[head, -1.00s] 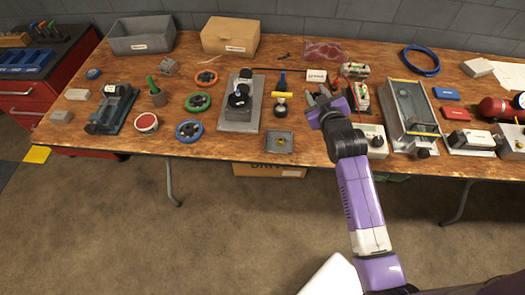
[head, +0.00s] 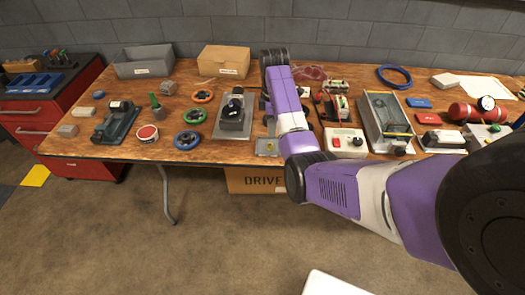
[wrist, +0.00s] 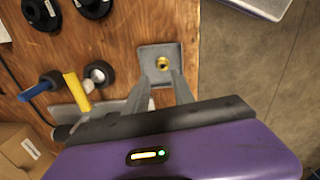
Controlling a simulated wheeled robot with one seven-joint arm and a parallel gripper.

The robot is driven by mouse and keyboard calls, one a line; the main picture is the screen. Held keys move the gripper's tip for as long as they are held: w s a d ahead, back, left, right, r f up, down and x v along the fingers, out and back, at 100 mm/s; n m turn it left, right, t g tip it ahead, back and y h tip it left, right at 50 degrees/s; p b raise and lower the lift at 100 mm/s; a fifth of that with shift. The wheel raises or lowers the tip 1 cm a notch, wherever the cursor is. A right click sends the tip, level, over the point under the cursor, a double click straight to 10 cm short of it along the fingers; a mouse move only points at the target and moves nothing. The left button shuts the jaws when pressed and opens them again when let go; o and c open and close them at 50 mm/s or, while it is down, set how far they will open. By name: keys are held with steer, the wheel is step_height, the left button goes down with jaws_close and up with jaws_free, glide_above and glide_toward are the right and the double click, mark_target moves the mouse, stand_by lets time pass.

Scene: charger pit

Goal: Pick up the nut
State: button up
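The nut (wrist: 163,63) is a small brass ring. It sits in a square grey tray (wrist: 146,52) near the table edge in the wrist view. In the head view the tray (head: 262,152) is partly covered by my arm. My gripper (wrist: 161,76) is open and empty in the wrist view. Its two grey fingers point at the tray, with the nut just beyond and between their tips. I cannot tell the height of the fingertips above the tray. In the head view my arm hides the fingers.
A blue-handled tool (wrist: 38,88) and a yellow-handled part (wrist: 76,92) lie left of the tray in the wrist view. Black round parts (wrist: 42,12) stand beyond. In the head view, a white control box (head: 345,143) is right of the tray; valve wheels (head: 187,140) are left.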

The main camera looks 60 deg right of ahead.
mark_target(270, 146)
steer(key=shift+n, duration=0.3)
steer(key=shift+w+a+f, duration=0.1)
steer(key=shift+a+f, duration=0.1)
steer(key=shift+f, duration=1.75)
steer(key=shift+w+a+f, duration=0.1)
steer(key=shift+a+f, duration=0.1)
steer(key=shift+f, duration=1.75)
jaws_close()
